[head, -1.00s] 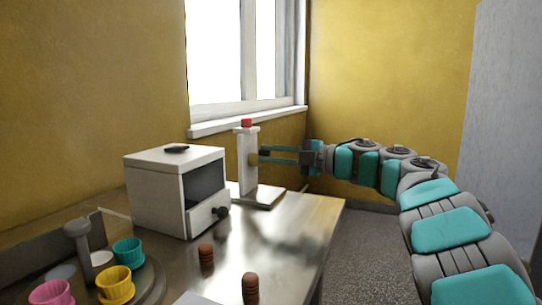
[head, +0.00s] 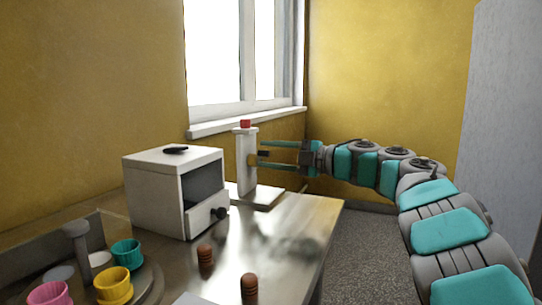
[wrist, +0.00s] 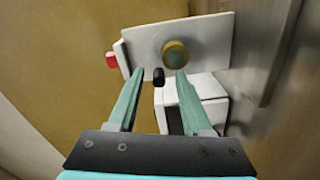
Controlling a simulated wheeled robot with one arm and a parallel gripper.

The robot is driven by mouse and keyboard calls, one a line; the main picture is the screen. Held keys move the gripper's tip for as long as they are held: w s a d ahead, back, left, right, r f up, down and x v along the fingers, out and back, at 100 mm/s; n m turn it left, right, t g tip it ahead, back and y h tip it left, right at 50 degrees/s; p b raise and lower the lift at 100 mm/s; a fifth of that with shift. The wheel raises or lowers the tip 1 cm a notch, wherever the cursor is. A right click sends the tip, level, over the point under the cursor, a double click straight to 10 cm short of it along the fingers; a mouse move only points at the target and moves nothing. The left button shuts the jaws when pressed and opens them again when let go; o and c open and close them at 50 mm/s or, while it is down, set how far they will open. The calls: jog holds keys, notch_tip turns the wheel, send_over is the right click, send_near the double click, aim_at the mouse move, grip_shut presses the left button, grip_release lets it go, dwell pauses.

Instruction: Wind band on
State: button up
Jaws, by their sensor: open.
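A white upright post (head: 246,175) with a red cap (head: 245,124) stands on a flat white base (head: 262,198) at the back of the table. A round brass-coloured knob (wrist: 175,53) is on its face, and a small black peg (wrist: 158,76) sticks out near it. The peg also shows in the head view (head: 264,154). My gripper (head: 266,154) is open at the post. Its fingers stand apart with the peg between them, and I see a gap on each side in the wrist view (wrist: 158,72). No band can be made out.
A white box (head: 158,197) with a dark window and black knob stands left of the post. Two brown ribbed pegs (head: 249,287) stand at the front. Coloured cups, including a yellow one (head: 114,285), sit on a round stand at lower left.

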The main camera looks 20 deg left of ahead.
jog(key=d+b, duration=0.1)
jog(key=d, duration=0.6)
jog(key=shift+s+d, duration=0.3)
jog(key=shift+d, duration=0.1)
